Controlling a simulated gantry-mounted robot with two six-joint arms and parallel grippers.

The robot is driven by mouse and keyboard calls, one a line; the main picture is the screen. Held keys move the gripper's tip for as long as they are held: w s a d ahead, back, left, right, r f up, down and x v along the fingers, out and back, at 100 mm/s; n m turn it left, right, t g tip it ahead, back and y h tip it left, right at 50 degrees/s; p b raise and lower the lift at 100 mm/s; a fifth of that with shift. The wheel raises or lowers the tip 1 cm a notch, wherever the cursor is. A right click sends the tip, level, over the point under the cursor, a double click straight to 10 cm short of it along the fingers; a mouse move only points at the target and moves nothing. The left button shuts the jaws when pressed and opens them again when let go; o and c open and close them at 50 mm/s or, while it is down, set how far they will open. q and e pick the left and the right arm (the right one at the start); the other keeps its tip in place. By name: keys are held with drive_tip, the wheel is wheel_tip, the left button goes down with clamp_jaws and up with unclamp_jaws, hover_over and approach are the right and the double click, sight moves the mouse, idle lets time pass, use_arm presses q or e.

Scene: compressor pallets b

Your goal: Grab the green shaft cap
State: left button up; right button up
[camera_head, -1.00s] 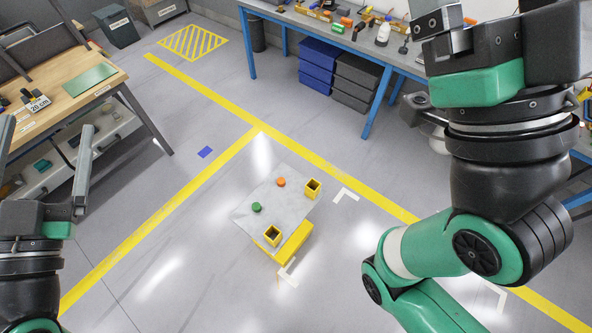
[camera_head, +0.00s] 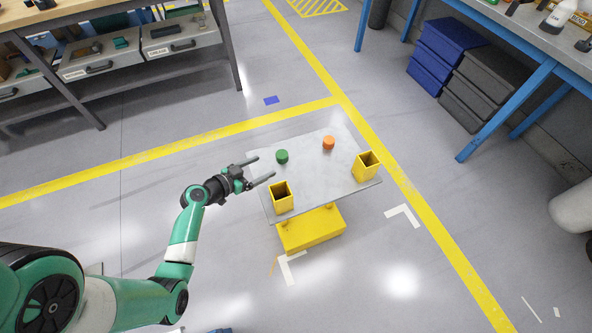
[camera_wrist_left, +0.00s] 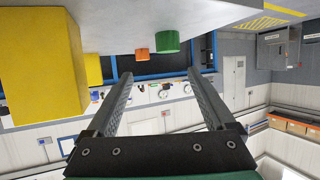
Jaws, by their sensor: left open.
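The green shaft cap (camera_head: 282,156) stands on the grey top of a small yellow-based stand (camera_head: 316,178). It also shows in the left wrist view (camera_wrist_left: 168,42), where the scene appears upside down. My left gripper (camera_head: 265,167) is open and empty at the left edge of the stand top, its fingers pointing right, a short way from the cap. In the left wrist view the cap lies beyond the spread fingertips (camera_wrist_left: 160,73), apart from them. My right gripper is not in view.
An orange cap (camera_head: 328,142) stands right of the green one. Two open yellow square holders, one near the front left (camera_head: 281,198) and one at the right (camera_head: 366,166), stand on the same top. A drawer bench (camera_head: 140,52) and blue bins (camera_head: 449,50) are farther off.

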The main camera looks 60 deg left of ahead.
sight(278, 159)
use_arm(q)
drive_tip(key=shift+s+a+f, duration=0.2)
drive_tip(key=shift+s+f, duration=0.05)
drive_tip(key=shift+f, duration=0.2)
drive_tip(key=shift+s+a+f, duration=0.2)
drive_tip(key=shift+s+f, duration=0.05)
drive_tip(key=shift+f, duration=0.2)
drive_tip(key=shift+a+r, duration=0.1)
drive_tip(key=shift+a, duration=0.05)
drive_tip(key=shift+w+y, duration=0.15)
drive_tip(key=shift+y, duration=0.15)
drive_tip(key=b+x, duration=0.2)
drive_tip(key=x, duration=0.3)
drive_tip(key=shift+w+b, duration=0.3)
drive_tip(key=shift+b, duration=0.1)
drive_tip(key=shift+w+a, duration=0.15)
drive_tip(key=shift+w, duration=0.25)
drive_tip(key=shift+w+f, duration=0.1)
drive_tip(key=shift+f, duration=0.2)
drive_tip(key=b+x, duration=0.2)
drive_tip(key=x, duration=0.2)
drive_tip(key=shift+f+b, duration=0.1)
drive_tip(key=shift+b, duration=0.3)
drive_tip(key=shift+w+a, duration=0.2)
drive_tip(key=shift+w, duration=0.2)
drive_tip(key=shift+s, duration=0.1)
drive_tip(key=shift+c, duration=0.4)
drive_tip(key=c, duration=1.2)
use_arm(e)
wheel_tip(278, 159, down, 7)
